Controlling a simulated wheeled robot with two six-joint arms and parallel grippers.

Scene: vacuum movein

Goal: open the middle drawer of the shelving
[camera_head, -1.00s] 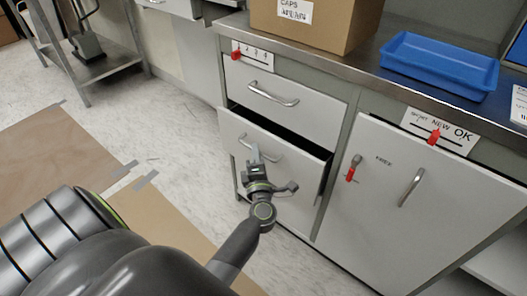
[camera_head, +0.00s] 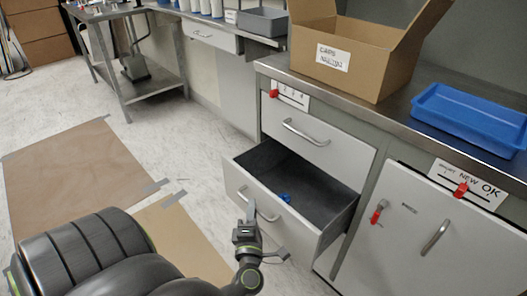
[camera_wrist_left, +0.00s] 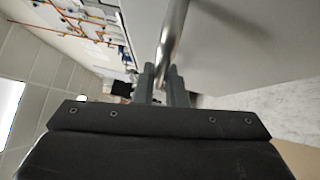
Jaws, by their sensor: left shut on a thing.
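The shelving is a white cabinet with a closed upper drawer (camera_head: 300,133) and, below it, a drawer (camera_head: 268,222) pulled well out. The open drawer has a grey interior with a small blue object (camera_head: 285,198) in it. My left gripper (camera_head: 250,212) is shut on the open drawer's bar handle (camera_head: 268,214). In the left wrist view, the metal handle (camera_wrist_left: 175,30) runs between the fingers (camera_wrist_left: 160,85). My right gripper is not in view.
A cabinet door (camera_head: 415,235) with a red-tagged lock is right of the drawers. An open cardboard box (camera_head: 350,60) and a blue tray (camera_head: 470,115) stand on the counter. A steel side table (camera_head: 150,80) is at the back left.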

